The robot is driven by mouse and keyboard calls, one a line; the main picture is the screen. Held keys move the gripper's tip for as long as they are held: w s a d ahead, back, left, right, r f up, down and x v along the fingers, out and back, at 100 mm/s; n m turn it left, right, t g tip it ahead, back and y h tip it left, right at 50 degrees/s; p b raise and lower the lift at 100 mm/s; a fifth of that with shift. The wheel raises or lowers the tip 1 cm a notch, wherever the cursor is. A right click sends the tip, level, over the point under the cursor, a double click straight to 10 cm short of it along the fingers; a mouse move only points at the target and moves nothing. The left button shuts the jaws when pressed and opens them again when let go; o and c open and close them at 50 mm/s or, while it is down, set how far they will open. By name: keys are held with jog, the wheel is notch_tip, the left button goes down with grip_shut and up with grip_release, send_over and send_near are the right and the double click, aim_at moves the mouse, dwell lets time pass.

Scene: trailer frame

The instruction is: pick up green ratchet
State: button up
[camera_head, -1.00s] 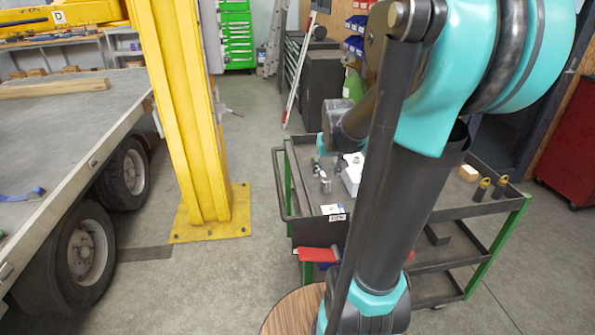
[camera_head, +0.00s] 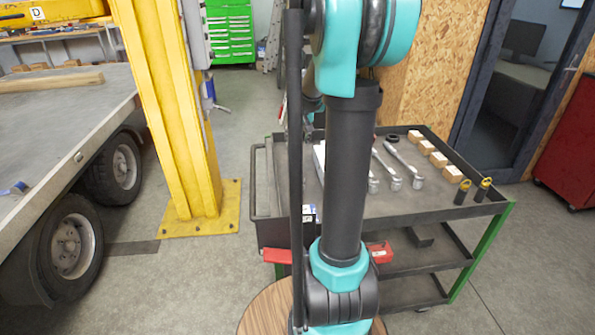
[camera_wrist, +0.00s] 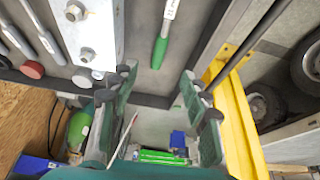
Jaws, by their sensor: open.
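The green ratchet (camera_wrist: 161,48) lies on the dark cart top in the wrist view, with its green handle toward my gripper and its silver part running off the top edge. My gripper (camera_wrist: 159,73) is open, with one finger on each side of the handle's line and nothing between them that I can see held. The handle's end is close to the level of the fingertips; I cannot tell the height between them. In the head view my arm hides the ratchet and my gripper.
The cart (camera_head: 420,212) also bears a pale block with bolts (camera_wrist: 88,30), several silver tools (camera_head: 392,180), wooden blocks (camera_head: 438,160) and two black-and-yellow pieces (camera_head: 473,190). A yellow post (camera_head: 172,120) and a trailer (camera_head: 50,130) stand to the left.

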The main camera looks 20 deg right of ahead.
send_over(296, 163)
jog(key=s, duration=0.2)
jog(key=f, duration=0.9)
jog(key=shift+w+a, duration=0.1)
jog(key=shift+w, duration=0.1)
jog(key=shift+s+x, duration=0.15)
jog(key=shift+x, duration=1.3)
jog(key=shift+s+x, duration=0.15)
jog(key=shift+x, duration=1.3)
jog(key=shift+a+f, duration=0.1)
jog(key=shift+a, duration=0.1)
jog(key=shift+c, duration=0.4)
grip_shut()
